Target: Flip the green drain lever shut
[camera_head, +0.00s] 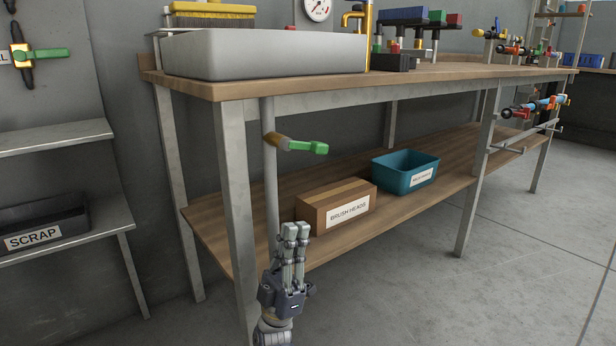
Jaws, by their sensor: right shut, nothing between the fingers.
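A green drain lever (306,147) sits on a brass valve (276,139) on the grey drain pipe (268,185) under the sink. The lever sticks out to the right, across the pipe and close to level. My right gripper (294,230) is below the lever, in front of the pipe and the lower shelf, pointing up. Its fingers are shut with nothing between them, and a clear gap separates them from the lever. A second green lever (55,53) is on the wall at the far left. My left gripper is not in view.
The white sink (265,55) rests on the wooden bench top (240,88) above the lever. A front bench leg (233,190) stands left of the pipe. A brush heads box (312,205) and a teal bin (400,168) sit on the lower shelf. Floor at right is clear.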

